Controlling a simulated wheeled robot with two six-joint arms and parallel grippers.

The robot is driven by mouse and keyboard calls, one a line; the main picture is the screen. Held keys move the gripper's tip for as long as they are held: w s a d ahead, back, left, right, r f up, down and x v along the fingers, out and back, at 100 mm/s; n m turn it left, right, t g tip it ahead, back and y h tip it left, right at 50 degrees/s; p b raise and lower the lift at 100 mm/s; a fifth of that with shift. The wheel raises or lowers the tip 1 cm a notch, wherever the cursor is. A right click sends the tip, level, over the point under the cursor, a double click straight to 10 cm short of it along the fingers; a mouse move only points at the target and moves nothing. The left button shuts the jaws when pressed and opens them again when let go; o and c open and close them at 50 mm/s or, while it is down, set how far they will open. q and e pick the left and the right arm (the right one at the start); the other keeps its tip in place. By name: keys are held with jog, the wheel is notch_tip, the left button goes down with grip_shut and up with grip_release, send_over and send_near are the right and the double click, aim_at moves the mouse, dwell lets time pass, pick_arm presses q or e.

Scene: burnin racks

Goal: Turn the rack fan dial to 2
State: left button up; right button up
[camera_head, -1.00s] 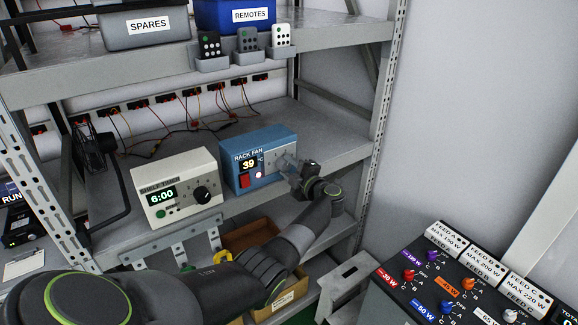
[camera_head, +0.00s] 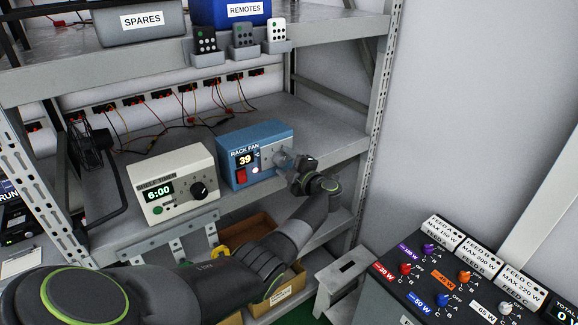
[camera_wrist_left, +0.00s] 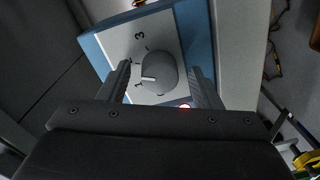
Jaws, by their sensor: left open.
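The blue rack fan box (camera_head: 236,178) sits on the middle shelf, with a lit display reading 39 and a red switch (camera_head: 241,175). My left gripper (camera_head: 288,164) is in front of its pale dial panel and hides much of the dial in the head view. In the left wrist view the grey round dial (camera_wrist_left: 162,68) lies between the two fingers of my open left gripper (camera_wrist_left: 161,82), with a gap on each side. Its white pointer mark points left, close to the 1. A 3 shows farther up the panel. My right gripper is not in view.
A cream shelf timer (camera_head: 172,187) reading 6:00 stands left of the fan box. Remotes in holders (camera_head: 243,55) hang above. A feed panel (camera_head: 440,285) with coloured knobs is at lower right. A rack post (camera_head: 372,130) stands right of my gripper.

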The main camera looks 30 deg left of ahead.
pick_arm(q)
jog(key=b+v, duration=0.5)
jog(key=v, duration=1.2)
jog(key=shift+d, duration=0.2)
jog(key=shift+s, duration=0.1)
